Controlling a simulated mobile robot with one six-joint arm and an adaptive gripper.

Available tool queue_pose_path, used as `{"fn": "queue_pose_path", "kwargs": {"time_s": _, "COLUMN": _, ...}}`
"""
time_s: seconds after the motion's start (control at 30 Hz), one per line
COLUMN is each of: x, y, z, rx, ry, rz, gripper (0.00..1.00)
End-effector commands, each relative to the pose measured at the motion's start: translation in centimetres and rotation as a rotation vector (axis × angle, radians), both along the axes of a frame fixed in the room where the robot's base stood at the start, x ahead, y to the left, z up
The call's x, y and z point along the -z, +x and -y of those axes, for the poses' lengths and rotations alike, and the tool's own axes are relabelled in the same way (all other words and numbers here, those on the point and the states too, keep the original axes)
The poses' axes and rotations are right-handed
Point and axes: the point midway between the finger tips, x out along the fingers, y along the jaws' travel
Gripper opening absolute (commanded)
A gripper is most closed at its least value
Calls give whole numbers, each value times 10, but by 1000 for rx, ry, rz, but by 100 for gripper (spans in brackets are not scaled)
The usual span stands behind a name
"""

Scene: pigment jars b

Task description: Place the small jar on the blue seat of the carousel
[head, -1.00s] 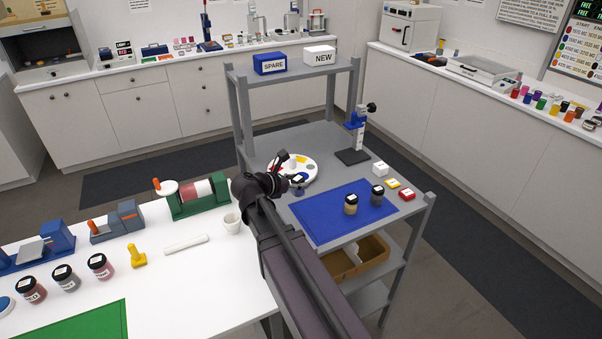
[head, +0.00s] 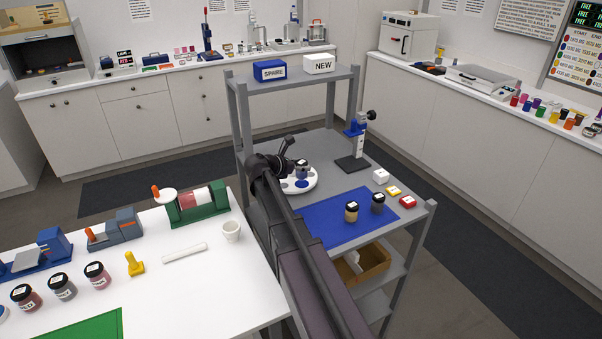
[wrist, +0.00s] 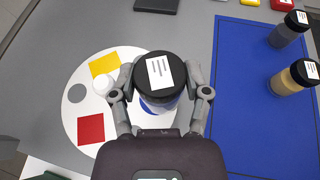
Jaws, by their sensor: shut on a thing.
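My gripper (wrist: 160,97) is shut on a small jar with a black lid and white label (wrist: 160,80); the jar also shows in the head view (head: 302,171). The jar is upright over the round white carousel (wrist: 72,118), on the rack's grey top; the carousel also shows in the head view (head: 313,184). The blue seat (head: 301,184) shows just in front of and below the jar in the head view. In the wrist view the jar and fingers cover most of that area. I cannot tell whether the jar's base touches the carousel. Yellow (wrist: 104,65) and red (wrist: 90,129) seats are empty.
A blue mat (head: 335,224) lies right of the carousel with two black-lidded jars, tan (head: 351,212) and dark grey (head: 378,203). A black-based stand (head: 353,163) is behind. A white knob (wrist: 102,85) rises from the carousel. Rack posts and an upper shelf (head: 290,78) stand at the back.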

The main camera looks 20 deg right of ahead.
Motion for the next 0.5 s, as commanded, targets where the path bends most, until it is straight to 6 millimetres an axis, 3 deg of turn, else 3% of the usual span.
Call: {"fn": "queue_pose_path", "kwargs": {"time_s": 0.5, "x": 1, "y": 10, "z": 4, "rx": -1, "ry": 0, "rz": 0, "gripper": 13}}
